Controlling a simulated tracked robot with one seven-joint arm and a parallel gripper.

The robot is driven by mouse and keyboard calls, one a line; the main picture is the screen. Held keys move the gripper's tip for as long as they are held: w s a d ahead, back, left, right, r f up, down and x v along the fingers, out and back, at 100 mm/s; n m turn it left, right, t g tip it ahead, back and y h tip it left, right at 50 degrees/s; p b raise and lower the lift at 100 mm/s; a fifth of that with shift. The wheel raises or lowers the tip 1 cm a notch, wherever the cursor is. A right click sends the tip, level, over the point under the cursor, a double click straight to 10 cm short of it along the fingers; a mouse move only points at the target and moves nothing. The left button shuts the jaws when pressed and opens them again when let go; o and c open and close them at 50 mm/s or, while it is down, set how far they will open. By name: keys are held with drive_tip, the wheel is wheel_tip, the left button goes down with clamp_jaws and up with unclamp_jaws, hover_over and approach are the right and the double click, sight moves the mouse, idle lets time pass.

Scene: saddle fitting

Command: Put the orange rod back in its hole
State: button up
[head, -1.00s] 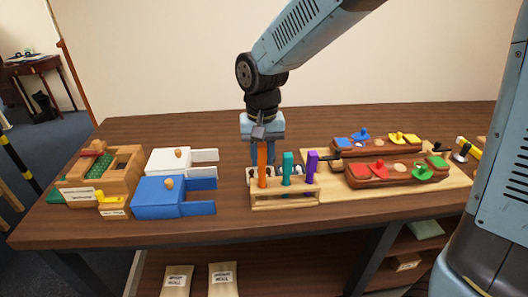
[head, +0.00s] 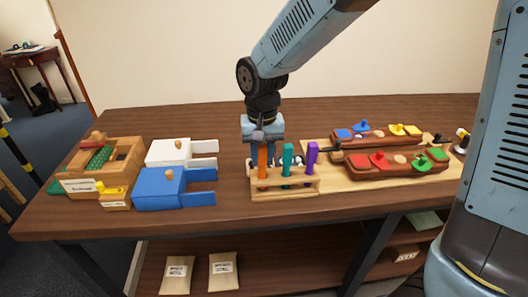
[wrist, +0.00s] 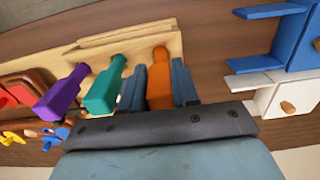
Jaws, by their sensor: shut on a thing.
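The orange rod (head: 263,163) stands upright at the left end of the wooden rack (head: 285,194). My gripper (head: 263,150) is above the rack's left end, shut on the orange rod. In the wrist view the orange rod (wrist: 159,78) sits between the two blue-grey fingers of my gripper (wrist: 159,88). Its lower end is over or in the rack; I cannot tell how deep it is. A teal rod (head: 288,165) and a purple rod (head: 312,160) stand in the rack to its right.
A blue box (head: 160,190) and a white box (head: 168,158) with open trays stand left of the rack. Shape boards with knobbed pieces (head: 395,170) lie on a wooden board to the right. Bare table lies in front of the rack.

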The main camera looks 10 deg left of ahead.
drive_tip(key=shift+f, duration=0.3)
drive_tip(key=o, duration=0.9)
drive_tip(key=shift+o, duration=0.2)
wheel_tip(320, 180, up, 13)
drive_tip(key=s+d+r+m+t, duration=0.1)
drive_tip(key=d+r, duration=0.2)
drive_tip(key=d, duration=0.6)
drive_tip(key=s+d+r+t, duration=0.1)
drive_tip(key=d+r, duration=0.1)
drive_tip(key=d, duration=0.6)
drive_tip(key=s+d+m+t, duration=0.1)
drive_tip(key=s+d, duration=0.3)
drive_tip(key=d, duration=0.3)
drive_tip(key=s+d+t, duration=0.2)
drive_tip(key=s+d, duration=0.2)
drive_tip(key=d, duration=0.3)
drive_tip(key=shift+s+f+m+t, duration=0.15)
drive_tip(key=shift+f+m+t, duration=0.15)
drive_tip(key=shift+m, duration=0.1)
